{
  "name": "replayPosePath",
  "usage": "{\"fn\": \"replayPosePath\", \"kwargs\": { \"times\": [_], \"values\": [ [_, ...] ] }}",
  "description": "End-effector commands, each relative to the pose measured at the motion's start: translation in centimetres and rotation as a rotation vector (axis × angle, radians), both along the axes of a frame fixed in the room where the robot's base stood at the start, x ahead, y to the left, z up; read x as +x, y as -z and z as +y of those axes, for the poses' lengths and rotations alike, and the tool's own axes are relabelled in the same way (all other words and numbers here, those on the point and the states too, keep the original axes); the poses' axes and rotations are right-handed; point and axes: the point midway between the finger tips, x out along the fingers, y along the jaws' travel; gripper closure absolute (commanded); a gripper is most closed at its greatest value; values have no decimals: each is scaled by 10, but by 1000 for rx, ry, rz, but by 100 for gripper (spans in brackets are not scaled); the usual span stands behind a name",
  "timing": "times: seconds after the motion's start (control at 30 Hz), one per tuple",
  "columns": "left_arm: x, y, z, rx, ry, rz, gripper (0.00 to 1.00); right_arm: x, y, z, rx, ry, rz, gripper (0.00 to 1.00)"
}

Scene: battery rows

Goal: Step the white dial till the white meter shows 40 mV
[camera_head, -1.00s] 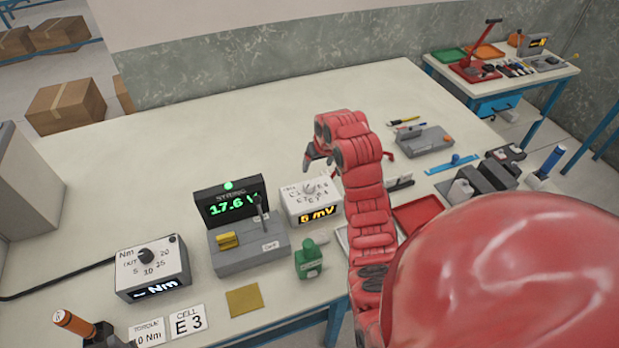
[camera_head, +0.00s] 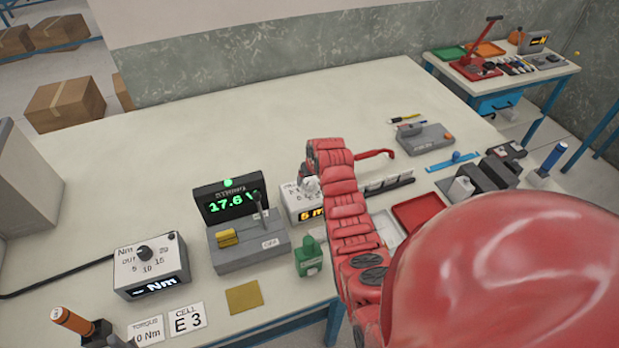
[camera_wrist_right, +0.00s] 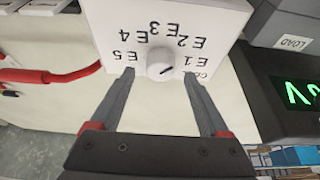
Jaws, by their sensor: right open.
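The white meter (camera_head: 292,207) is a white box in the middle of the bench, with a lit yellow display partly hidden by my right arm; its value is not clear. Its white dial (camera_wrist_right: 160,63) is a round knob with a dark mark, ringed by labels E1 to E5; the mark appears to point towards E1. My right gripper (camera_wrist_right: 158,71) is open, with its fingertips on either side of the dial and an apparent gap at each. The right gripper also shows over the meter in the head view (camera_head: 311,178). My left gripper is not in view.
Left of the meter is a dark STRING display (camera_head: 230,205) reading 17.6 V on a grey base. A torque box (camera_head: 150,265) is at left, a red tray (camera_head: 418,212) at right. The bench's back is clear.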

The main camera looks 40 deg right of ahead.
Motion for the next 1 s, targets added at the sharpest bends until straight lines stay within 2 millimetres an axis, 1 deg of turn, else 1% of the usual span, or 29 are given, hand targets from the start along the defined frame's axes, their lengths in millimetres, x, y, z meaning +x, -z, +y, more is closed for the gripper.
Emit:
{"fn": "replayPosePath", "kwargs": {
  "times": [0.1, 0.33, 0.67, 0.77, 0.9, 0.97, 1.0],
  "values": [
    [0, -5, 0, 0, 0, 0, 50, 4, 6, -1, 0, 1, -1, 21],
    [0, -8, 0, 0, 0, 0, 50, 7, 18, -2, -1, 0, -1, 21],
    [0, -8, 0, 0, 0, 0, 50, 8, 20, -2, -2, -1, -2, 21],
    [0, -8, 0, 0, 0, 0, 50, 8, 20, -2, -2, -1, -2, 37],
    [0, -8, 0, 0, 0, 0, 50, 8, 19, -2, -2, -1, -2, 62],
    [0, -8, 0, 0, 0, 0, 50, 8, 19, -2, -2, -1, -2, 73],
    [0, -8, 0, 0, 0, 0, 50, 8, 19, -2, -2, -1, -2, 80]
  ]
}}
